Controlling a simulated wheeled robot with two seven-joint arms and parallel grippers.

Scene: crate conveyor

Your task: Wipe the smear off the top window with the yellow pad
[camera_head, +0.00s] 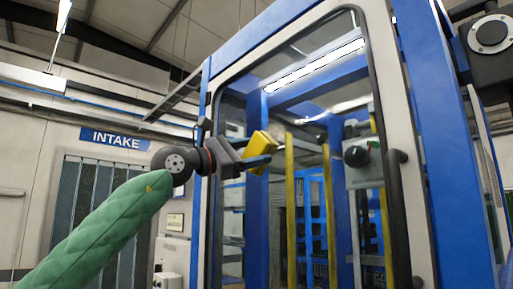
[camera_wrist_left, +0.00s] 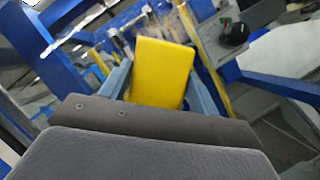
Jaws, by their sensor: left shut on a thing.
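My left gripper (camera_head: 258,160) comes in from the left on a green-sleeved arm and is shut on the yellow pad (camera_head: 260,144). The pad also shows in the left wrist view (camera_wrist_left: 162,72), between the two blue-grey fingers. The pad is tilted and held in front of the window (camera_head: 300,120), a tall clear pane in a pale frame with rounded corners. I cannot tell whether the pad touches the pane. I cannot make out a smear on the pane; bright light streaks show near its top. My right gripper is not in view.
A blue frame post (camera_head: 435,140) stands right of the window. A dark handle (camera_head: 398,200) sits on the window frame's right side. A dark machine part (camera_head: 490,35) is at the upper right. An INTAKE sign (camera_head: 115,139) hangs on the wall behind, over strip curtains.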

